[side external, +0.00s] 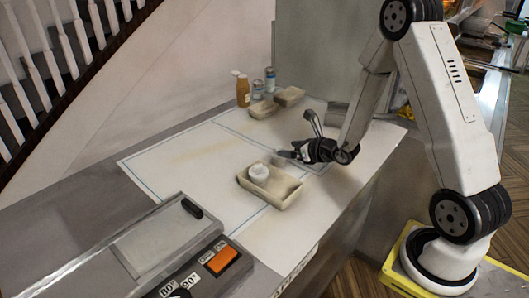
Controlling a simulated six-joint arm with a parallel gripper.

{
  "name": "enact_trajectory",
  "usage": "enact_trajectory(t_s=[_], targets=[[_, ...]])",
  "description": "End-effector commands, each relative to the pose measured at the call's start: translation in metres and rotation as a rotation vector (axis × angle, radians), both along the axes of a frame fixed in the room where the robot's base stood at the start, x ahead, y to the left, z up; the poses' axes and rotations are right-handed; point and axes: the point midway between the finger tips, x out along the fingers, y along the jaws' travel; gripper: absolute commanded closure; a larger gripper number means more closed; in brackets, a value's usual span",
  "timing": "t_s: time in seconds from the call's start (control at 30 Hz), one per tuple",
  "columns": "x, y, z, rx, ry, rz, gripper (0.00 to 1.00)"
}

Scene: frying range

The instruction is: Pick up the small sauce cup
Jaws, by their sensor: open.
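A small white cup (259,173), which looks like the sauce cup, stands in the left part of a shallow beige tray (285,198) on the white worktop sheet. My gripper (287,154) is open, held to the upper right of the cup with its fingers pointing left. It appears apart from the cup and empty. How high it is above the tray is hard to tell from this one view.
Two more beige trays (264,109) (289,96) stand at the back, beside an orange-brown bottle (243,91) and cans (270,78). A fryer unit with a lid (165,238) and an orange switch (222,260) is at the front left. The sheet left of the cup is clear.

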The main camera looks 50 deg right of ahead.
Motion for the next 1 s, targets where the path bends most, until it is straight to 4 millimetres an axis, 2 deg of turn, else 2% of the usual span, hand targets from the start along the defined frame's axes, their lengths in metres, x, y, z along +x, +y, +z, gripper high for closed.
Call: enact_trajectory(t_s=[0.33,0.93,1.0], targets=[[0.032,0.0,-0.013,0.0,0.0,0.0,0.18],[0.035,0.0,-0.014,0.001,-0.001,0.0,0.18],[0.035,0.0,-0.014,0.001,-0.001,0.0,0.4]])
